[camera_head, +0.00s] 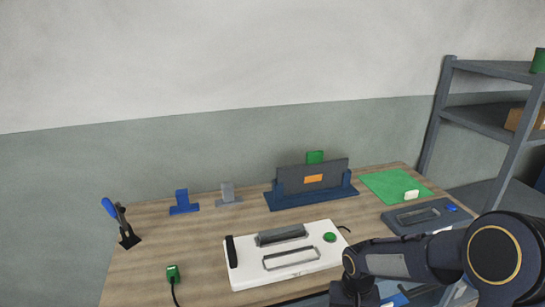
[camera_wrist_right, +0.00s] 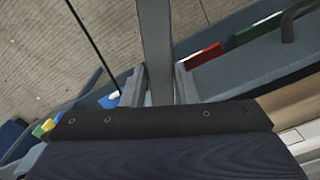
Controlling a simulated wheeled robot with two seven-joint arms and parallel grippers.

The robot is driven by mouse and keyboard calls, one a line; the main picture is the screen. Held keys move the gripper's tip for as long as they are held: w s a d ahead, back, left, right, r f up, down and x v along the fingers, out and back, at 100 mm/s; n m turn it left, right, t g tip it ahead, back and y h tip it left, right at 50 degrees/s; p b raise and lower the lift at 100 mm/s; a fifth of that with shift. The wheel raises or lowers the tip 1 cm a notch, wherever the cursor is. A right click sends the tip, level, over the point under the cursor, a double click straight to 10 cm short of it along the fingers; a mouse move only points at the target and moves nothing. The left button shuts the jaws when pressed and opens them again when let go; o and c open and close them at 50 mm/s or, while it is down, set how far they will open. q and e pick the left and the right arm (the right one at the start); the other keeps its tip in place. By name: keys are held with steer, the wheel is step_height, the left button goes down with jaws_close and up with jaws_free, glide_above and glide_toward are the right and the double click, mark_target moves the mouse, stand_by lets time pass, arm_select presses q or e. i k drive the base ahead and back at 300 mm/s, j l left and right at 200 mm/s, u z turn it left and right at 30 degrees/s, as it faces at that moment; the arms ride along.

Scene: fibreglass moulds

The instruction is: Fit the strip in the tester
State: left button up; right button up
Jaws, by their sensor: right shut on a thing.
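The tester, a white box (camera_head: 240,272), lies on the table front. It has a raised grey bar (camera_head: 282,235), a grey rectangular frame (camera_head: 290,258), a green button (camera_head: 329,237) and a black piece at its left end. My right gripper (camera_head: 355,294) is low at the front edge, just right of the tester and apart from it. In the right wrist view, its two fingers (camera_wrist_right: 160,88) are shut on a long flat grey strip (camera_wrist_right: 155,35), which extends away from the fingers. The strip cannot be made out in the head view. My left gripper is not in view.
A navy stand (camera_head: 312,195) with a dark panel, small blue and grey holders, and a blue-handled scraper (camera_head: 115,218) stand behind and left. A green mat (camera_head: 390,183) and dark tray (camera_head: 393,220) lie right. A green plug (camera_head: 173,273) is front left. Shelves (camera_head: 485,120) stand right.

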mark_target(418, 217)
steer(key=z, duration=1.2)
steer(key=i+l+u, duration=0.55)
steer(key=l, duration=0.15)
steer(key=k, duration=0.05)
